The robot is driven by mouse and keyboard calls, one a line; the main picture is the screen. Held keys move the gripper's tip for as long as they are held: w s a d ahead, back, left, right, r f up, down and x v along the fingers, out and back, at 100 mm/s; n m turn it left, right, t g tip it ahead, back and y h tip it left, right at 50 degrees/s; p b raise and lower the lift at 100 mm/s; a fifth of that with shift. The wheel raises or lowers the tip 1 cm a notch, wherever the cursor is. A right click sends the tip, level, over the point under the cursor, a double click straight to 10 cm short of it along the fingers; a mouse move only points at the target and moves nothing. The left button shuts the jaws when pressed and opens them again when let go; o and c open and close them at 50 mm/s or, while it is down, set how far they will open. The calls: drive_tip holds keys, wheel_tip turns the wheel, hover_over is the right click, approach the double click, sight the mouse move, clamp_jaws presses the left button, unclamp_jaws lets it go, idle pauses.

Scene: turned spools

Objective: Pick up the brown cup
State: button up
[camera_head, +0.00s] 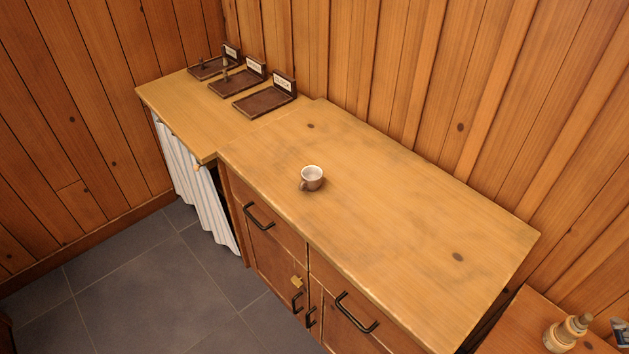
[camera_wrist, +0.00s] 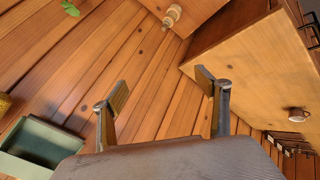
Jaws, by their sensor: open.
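The cup (camera_head: 313,183) stands upright on the wooden counter (camera_head: 400,215), near its front edge. It is brownish outside and pale inside, with its handle toward the lower left. It also shows small at the right edge of the wrist view (camera_wrist: 297,115). My gripper (camera_wrist: 161,93) shows only in the wrist view, with its two fingers wide apart and nothing between them. It is well away from the cup.
Several dark labelled trays (camera_head: 265,101) stand on the lower-left counter section. A turned wooden spool (camera_head: 566,332) stands on a separate surface at lower right. A green box (camera_wrist: 38,148) shows in the wrist view. The counter around the cup is clear; a plank wall runs behind.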

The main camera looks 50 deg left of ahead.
drive_tip(key=w+a+n+t+y, duration=0.2)
drive_tip(key=w+a+n+y, duration=0.1)
drive_tip(key=w+a+n, duration=0.95)
drive_tip(key=w+a+f+n+y, duration=0.25)
drive_tip(key=w+a+n, duration=0.2)
drive_tip(key=a, duration=0.55)
drive_tip(key=w+a+f+n+y, duration=0.25)
drive_tip(key=a+n, duration=0.35)
drive_tip(key=a, duration=0.3)
drive_tip(key=s+a+f+n+g+y, duration=0.2)
drive_tip(key=s+a+f+n, duration=0.3)
drive_tip(key=a, duration=0.4)
drive_tip(key=s+a+f+n+g+y, duration=0.2)
drive_tip(key=s+a+f+n+g, duration=0.2)
drive_tip(key=s+a+f+n, duration=0.2)
drive_tip(key=s+a+f+n+g+y, duration=0.2)
drive_tip(key=s+a+f+n+g, duration=0.2)
drive_tip(key=a+f+n, duration=0.5)
drive_tip(key=shift+s+a+n+y, duration=0.15)
drive_tip(key=shift+s+a, duration=0.05)
drive_tip(key=shift+a, duration=0.65)
drive_tip(key=shift+s+a+n+y, duration=0.1)
drive_tip(key=shift+s+a, duration=0.15)
drive_tip(key=shift+a, duration=0.65)
drive_tip(key=shift+s+a+n+y, duration=0.15)
drive_tip(key=shift+s+a, duration=0.05)
drive_tip(key=shift+a, duration=0.65)
drive_tip(key=shift+s+a+f, duration=0.2)
drive_tip(key=shift+s+f, duration=0.05)
drive_tip(key=shift+s, duration=0.2)
